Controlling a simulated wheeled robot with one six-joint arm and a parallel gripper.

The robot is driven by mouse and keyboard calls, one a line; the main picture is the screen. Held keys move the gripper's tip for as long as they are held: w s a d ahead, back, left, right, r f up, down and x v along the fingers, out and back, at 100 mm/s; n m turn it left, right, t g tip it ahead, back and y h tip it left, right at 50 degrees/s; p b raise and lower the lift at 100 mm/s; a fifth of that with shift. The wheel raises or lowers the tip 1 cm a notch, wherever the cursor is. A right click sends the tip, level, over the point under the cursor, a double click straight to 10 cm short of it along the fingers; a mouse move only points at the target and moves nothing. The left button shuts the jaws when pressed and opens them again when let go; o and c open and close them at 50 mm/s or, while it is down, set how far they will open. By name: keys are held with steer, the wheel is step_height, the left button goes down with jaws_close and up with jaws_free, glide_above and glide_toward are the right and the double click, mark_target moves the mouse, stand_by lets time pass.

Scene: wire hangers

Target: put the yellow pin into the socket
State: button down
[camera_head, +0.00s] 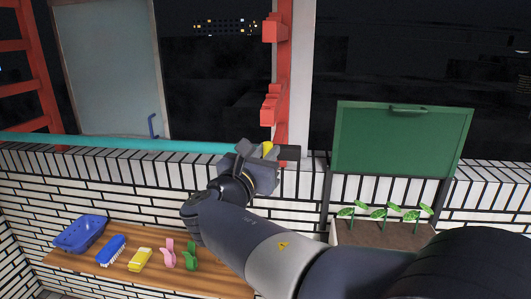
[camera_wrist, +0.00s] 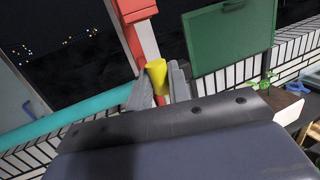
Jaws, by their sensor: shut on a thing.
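The yellow pin (camera_head: 267,149) is between the fingers of my gripper (camera_head: 270,153), which is shut on it. In the wrist view the pin (camera_wrist: 156,76) stands up between the two grey fingertips, wider at its top, its lower part hidden by the gripper. The gripper is raised above the brick ledge, in front of the red post (camera_head: 284,75) with its red brackets (camera_head: 270,104). In the wrist view the pin overlaps the lower part of the post (camera_wrist: 135,32); I cannot tell whether they touch. I cannot make out the socket's opening.
A turquoise pole (camera_head: 110,142) runs along the wall at left. A green panel (camera_head: 400,140) stands at right above a planter with seedlings (camera_head: 383,213). A wooden shelf (camera_head: 215,280) below holds a blue basket (camera_head: 80,234), a brush (camera_head: 111,249), a yellow item and pegs.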

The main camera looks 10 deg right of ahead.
steer(key=shift+f+b, duration=0.65)
steer(key=shift+f, duration=0.2)
steer(key=c, duration=1.2)
jaws_free()
steer(key=shift+c, duration=0.2)
steer(key=shift+s+a, duration=0.15)
steer(key=shift+v, duration=1.3)
steer(key=s+a+r+p, duration=0.3)
steer(key=s+r+p, duration=0.1)
steer(key=s, duration=0.4)
steer(key=shift+s+a, duration=0.2)
